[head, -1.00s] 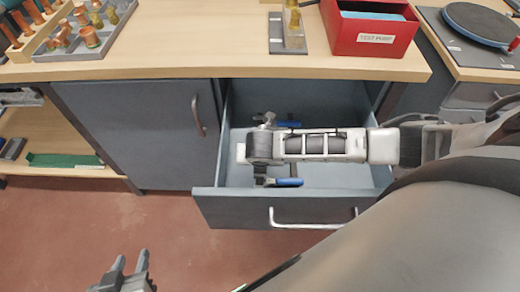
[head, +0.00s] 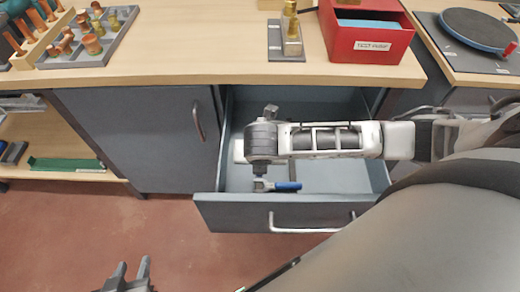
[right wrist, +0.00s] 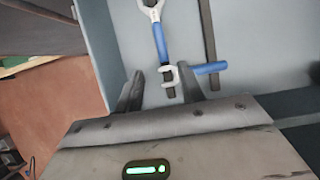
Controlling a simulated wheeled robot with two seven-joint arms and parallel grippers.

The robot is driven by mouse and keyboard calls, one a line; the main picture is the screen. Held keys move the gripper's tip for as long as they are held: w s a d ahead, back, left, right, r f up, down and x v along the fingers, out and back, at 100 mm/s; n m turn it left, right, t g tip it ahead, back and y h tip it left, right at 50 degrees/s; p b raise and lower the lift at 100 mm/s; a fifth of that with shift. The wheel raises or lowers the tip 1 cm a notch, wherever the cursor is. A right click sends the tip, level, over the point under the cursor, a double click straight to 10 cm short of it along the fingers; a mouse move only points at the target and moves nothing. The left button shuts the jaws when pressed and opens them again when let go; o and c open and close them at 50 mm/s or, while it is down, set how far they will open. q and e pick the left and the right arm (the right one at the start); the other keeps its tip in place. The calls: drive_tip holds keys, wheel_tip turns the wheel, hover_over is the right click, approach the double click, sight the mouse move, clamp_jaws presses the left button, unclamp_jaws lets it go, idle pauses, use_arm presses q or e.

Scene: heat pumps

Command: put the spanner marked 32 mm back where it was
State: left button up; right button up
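Two blue-handled spanners lie in the open drawer (head: 340,180). In the right wrist view one spanner (right wrist: 160,42) runs up from between my right fingertips, and the other spanner (right wrist: 210,68) lies crosswise with its pale open jaw near the fingers. One spanner also shows in the head view (head: 286,186) by the drawer front. No size marking is readable. My right gripper (right wrist: 160,92) is over the drawer, fingers apart, with the spanner ends between or below them; no grip shows. My left gripper (head: 128,272) is open and empty above the floor, low in the head view.
The worktop (head: 190,65) above the drawer carries a red box (head: 368,35), a grey stand with a brass fitting (head: 290,40) and a tray of fittings (head: 90,40). A closed cabinet door (head: 140,135) is left of the drawer. A dark strip (right wrist: 207,40) lies in the drawer.

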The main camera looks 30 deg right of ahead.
drive_tip(key=shift+v, duration=2.25)
